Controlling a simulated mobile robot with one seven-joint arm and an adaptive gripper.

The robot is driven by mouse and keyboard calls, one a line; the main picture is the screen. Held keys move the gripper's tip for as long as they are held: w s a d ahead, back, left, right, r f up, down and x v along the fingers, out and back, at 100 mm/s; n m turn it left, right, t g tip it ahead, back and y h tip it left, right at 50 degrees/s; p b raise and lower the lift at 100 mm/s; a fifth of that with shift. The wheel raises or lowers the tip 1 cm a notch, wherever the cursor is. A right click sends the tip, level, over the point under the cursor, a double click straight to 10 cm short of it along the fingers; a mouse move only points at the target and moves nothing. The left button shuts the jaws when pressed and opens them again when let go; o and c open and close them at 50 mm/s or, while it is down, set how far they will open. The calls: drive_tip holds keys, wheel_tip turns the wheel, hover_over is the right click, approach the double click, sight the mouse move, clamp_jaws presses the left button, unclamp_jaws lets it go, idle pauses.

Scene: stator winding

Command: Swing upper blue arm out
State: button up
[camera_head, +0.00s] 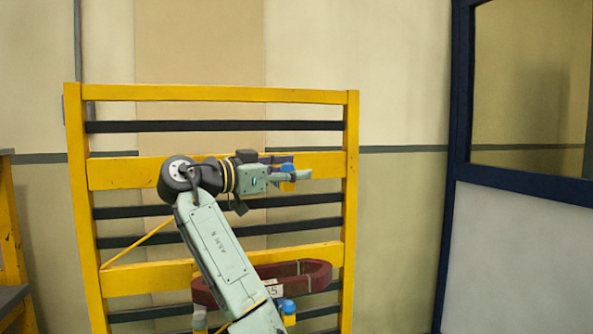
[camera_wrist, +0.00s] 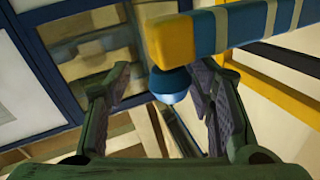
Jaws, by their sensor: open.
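In the head view the upper blue arm (camera_head: 287,168) is a small blue and yellow piece at the rack's upper rail, partly hidden by my gripper (camera_head: 296,175). My gripper (camera_wrist: 163,78) is open. In the wrist view its fingers stand left and right of the knob, the right one closer. I cannot tell whether either touches it.
A yellow rack (camera_head: 351,200) with dark crossbars stands behind my arm. A dark red coil (camera_head: 318,275) with a white label hangs low on it, beside a lower blue and yellow piece (camera_head: 288,307). A dark blue framed panel (camera_head: 450,210) stands at right.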

drive_tip(key=v, duration=1)
drive_tip(key=shift+s+a, duration=0.2)
drive_tip(key=shift+f, duration=0.1)
